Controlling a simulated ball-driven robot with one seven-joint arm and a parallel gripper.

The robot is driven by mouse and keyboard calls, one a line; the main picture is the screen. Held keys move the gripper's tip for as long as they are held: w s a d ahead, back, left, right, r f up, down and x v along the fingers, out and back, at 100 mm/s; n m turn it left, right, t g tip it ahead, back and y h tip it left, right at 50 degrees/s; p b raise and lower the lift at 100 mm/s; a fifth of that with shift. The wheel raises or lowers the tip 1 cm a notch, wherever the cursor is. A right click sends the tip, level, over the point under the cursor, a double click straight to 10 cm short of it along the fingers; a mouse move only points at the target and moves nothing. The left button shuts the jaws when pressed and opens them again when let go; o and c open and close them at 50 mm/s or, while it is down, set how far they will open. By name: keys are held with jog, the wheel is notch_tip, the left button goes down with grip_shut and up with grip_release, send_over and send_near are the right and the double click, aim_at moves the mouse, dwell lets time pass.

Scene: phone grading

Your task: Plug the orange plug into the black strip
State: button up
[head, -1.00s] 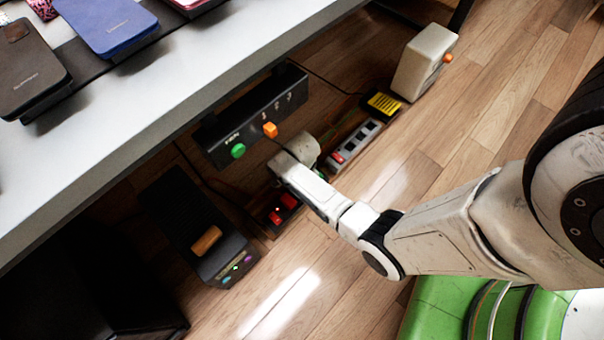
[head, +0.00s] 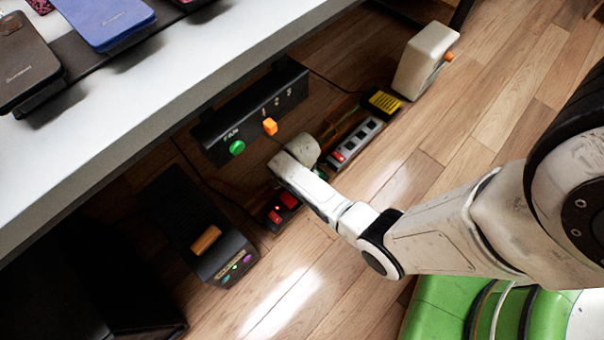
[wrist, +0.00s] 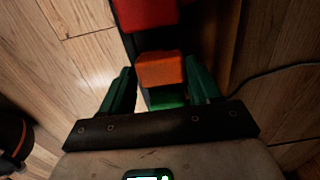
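The orange plug (wrist: 161,70) lies between the two green fingers of my gripper (wrist: 160,78) in the wrist view. In the wrist view the plug appears in line with the strip, close below a red block (wrist: 148,12). I cannot tell whether the plug is seated. A green block (wrist: 167,102) shows behind it, partly hidden.
A grey strip (head: 361,139) and a yellow-labelled black block (head: 382,103) lie beyond my gripper. A black panel (head: 258,108) with green and orange knobs hangs under the table (head: 190,90). A black pedal-like box (head: 197,235) stands left. The wooden floor to the right is open.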

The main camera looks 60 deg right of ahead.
jog(key=o, duration=0.4)
notch_tip(320, 180, up, 11)
jog(key=p, duration=0.6)
jog(key=shift+p, duration=0.35)
jog(key=shift+f, duration=0.1)
jog(key=s+a+r+n+t, duration=0.1)
jog(key=s+a+r+n, duration=0.45)
jog(key=r+n, duration=0.45)
jog(key=s+a+r+n, duration=0.55)
jog(key=r+n, duration=0.35)
jog(key=n, duration=0.2)
jog(key=r+p, duration=3.2)
jog(key=shift+d+p, duration=0.2)
jog(key=shift+p, duration=0.15)
